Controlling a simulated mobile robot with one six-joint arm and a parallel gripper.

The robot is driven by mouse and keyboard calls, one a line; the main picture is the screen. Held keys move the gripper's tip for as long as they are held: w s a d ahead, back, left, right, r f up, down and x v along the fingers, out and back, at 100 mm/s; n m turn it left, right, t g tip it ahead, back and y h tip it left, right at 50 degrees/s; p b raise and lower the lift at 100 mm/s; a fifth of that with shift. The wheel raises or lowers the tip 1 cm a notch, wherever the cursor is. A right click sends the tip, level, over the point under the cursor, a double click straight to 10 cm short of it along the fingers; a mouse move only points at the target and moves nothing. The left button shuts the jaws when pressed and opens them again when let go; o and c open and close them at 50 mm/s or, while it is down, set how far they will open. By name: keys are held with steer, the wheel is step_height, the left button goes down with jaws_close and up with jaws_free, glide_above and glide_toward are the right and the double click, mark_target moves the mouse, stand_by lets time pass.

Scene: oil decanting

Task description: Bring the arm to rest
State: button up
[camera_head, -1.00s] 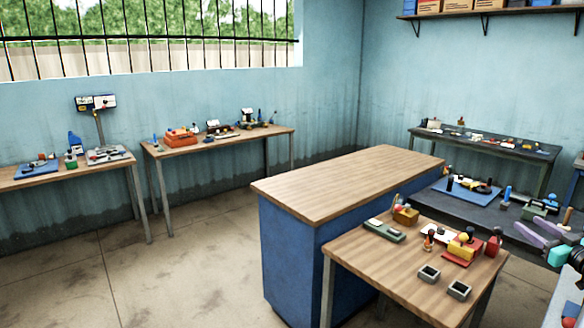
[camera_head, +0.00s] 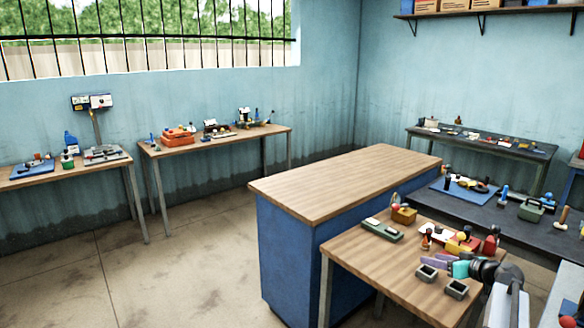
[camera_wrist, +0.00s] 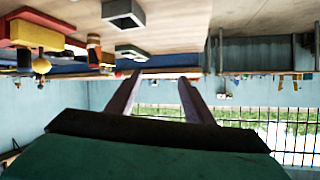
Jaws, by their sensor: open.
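My gripper (camera_head: 436,261), with purple fingers and a teal body, hangs over the right part of the near wooden table in the head view, close to two small grey bins. In the wrist view, which is upside down, the two fingers (camera_wrist: 162,76) stand apart with nothing between them. My gripper is open and empty. The dark wrist and light arm link behind it reach in from the lower right. They cover part of the table's right end.
The near table (camera_head: 370,262) carries the grey bins (camera_head: 426,273) (camera_head: 456,289), a green case (camera_head: 383,230), a yellow-orange box (camera_head: 404,215) and a red and yellow block (camera_head: 462,243). A blue wood-topped counter (camera_head: 345,182) stands behind. A dark bench (camera_head: 490,208) with tools is at right. Floor at left is clear.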

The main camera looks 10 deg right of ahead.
steer(key=s+a+f+g, duration=0.1)
steer(key=a+f+g, duration=0.1)
steer(key=a+f, duration=0.55)
steer(key=s+a+f+g+y, duration=0.1)
steer(key=a+f+g, duration=0.25)
steer(key=a, duration=0.65)
steer(key=s+a+f+g, duration=0.1)
steer(key=a+f, duration=0.5)
steer(key=a, duration=0.3)
steer(key=s+a+f+m+g+h, duration=0.1)
steer(key=s+a+f+g+h, duration=0.15)
steer(key=s+a+f, duration=0.45)
steer(key=s+a+f+g+h, duration=0.2)
steer(key=s+a+f+g, duration=0.15)
steer(key=s+a, duration=0.5)
steer(key=s+f+g+b, duration=0.1)
steer(key=s+f+b, duration=0.4)
steer(key=s+f, duration=0.3)
steer(key=s+f+g+b, duration=0.2)
steer(key=s+f+b, duration=0.3)
steer(key=f, duration=1)
steer(key=s+f+g+b, duration=0.2)
steer(key=s+f+b, duration=0.3)
steer(key=s+f, duration=0.6)
steer(key=shift+s+f, duration=0.15)
steer(key=shift+s, duration=0.4)
steer(key=shift+a+g, duration=0.1)
steer(key=shift+g, duration=0.15)
